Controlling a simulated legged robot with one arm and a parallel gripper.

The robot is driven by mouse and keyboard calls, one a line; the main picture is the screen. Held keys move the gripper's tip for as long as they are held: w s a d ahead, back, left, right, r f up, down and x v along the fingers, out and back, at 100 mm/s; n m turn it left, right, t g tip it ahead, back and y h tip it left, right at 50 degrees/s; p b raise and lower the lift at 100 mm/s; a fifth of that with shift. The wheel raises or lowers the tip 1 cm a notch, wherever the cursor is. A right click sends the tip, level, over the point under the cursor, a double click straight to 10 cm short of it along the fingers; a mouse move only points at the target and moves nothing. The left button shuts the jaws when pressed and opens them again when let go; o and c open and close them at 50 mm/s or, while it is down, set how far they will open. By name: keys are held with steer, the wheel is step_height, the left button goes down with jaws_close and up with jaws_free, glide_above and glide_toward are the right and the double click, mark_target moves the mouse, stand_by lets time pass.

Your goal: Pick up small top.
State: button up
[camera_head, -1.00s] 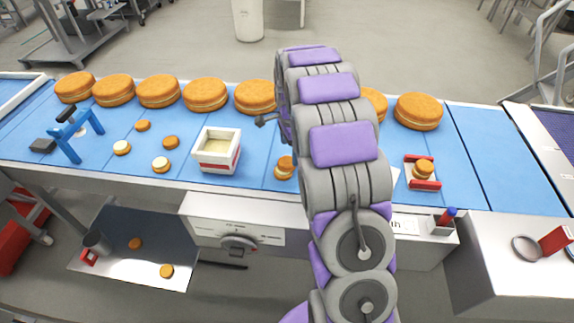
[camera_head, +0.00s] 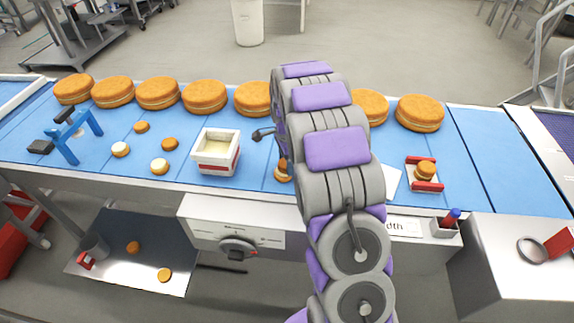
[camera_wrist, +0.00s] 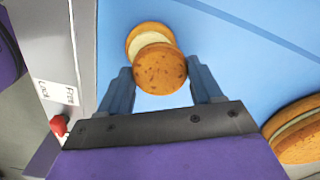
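In the wrist view, a small round brown top (camera_wrist: 160,70) lies between the two blue fingers of my gripper (camera_wrist: 161,76). The fingers are apart, one on each side of it; I cannot tell whether they touch it. Behind the top and partly covered by it is a small cream-faced biscuit (camera_wrist: 147,38). In the head view my arm hides my gripper and most of this pair; a brown edge of the pair (camera_head: 283,173) shows beside the arm. Other small brown tops (camera_head: 142,127) lie on the blue belt to the left.
Small cream-faced biscuits (camera_head: 120,149) lie near a blue stand (camera_head: 74,135). A white box (camera_head: 216,153) with cream stands left of my arm. A red holder (camera_head: 425,186) with a small biscuit is on the right. Several large rounds (camera_head: 205,97) line the far edge.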

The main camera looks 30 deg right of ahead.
steer(key=shift+c, duration=0.7)
steer(key=shift+r, duration=0.15)
